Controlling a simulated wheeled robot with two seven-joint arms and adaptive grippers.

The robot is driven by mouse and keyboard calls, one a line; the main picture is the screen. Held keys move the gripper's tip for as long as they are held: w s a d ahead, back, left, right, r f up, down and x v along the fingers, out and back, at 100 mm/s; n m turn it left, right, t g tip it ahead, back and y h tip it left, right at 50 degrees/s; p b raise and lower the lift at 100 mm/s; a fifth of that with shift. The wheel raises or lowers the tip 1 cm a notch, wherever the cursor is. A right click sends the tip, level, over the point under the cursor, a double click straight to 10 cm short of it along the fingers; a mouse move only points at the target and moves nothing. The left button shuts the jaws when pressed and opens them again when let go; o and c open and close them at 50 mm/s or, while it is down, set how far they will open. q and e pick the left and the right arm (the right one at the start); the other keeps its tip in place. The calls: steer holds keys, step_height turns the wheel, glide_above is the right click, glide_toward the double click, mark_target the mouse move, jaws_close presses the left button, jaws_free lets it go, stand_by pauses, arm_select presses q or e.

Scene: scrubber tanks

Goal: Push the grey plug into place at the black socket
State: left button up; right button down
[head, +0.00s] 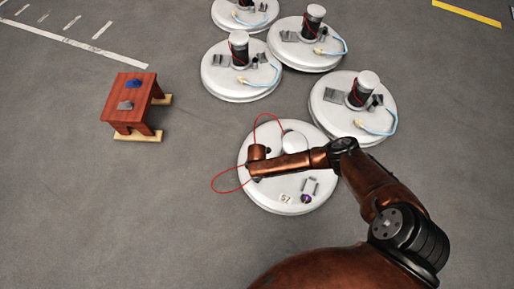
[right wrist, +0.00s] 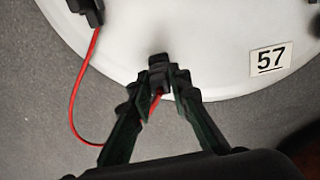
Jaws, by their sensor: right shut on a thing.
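My right gripper (right wrist: 160,85) is shut on a small dark grey plug (right wrist: 158,62) at the rim of the white round tank lid (right wrist: 200,40). A red cable (right wrist: 77,105) loops from a black block (right wrist: 92,10) on the lid, and red cable also shows at the plug's lower end. I cannot tell whether that black block is the socket, nor whether the plug touches one. In the head view my right arm (head: 290,163) reaches over the nearest lid (head: 265,197) and hides the plug and socket. My left gripper is not in view.
A label reading 57 (right wrist: 270,59) is on the lid. A pale dome (head: 294,142) stands behind my arm. Several other white lids with black cylinders stand behind, one at the right (head: 330,118). A red-brown stool (head: 132,98) stands left; grey floor between is clear.

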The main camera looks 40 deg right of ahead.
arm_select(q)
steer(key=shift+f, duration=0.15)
arm_select(e)
steer(key=shift+f, duration=0.2)
stand_by(0.3)
steer(key=shift+f+b, duration=0.65)
steer(key=shift+f, duration=0.25)
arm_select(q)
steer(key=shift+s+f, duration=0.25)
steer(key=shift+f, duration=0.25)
arm_select(e)
steer(key=c, duration=1.7)
jaws_free()
steer(key=shift+r, duration=0.1)
steer(key=o, duration=0.5)
steer(key=shift+c, duration=0.2)
steer(key=shift+r, duration=0.1)
step_height(320, 180, up, 9)
steer(key=p, duration=0.5)
steer(key=shift+f+p, duration=0.2)
steer(key=shift+p, duration=0.15)
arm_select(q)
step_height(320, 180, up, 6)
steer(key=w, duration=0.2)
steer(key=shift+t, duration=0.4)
arm_select(e)
steer(key=shift+f, duration=0.15)
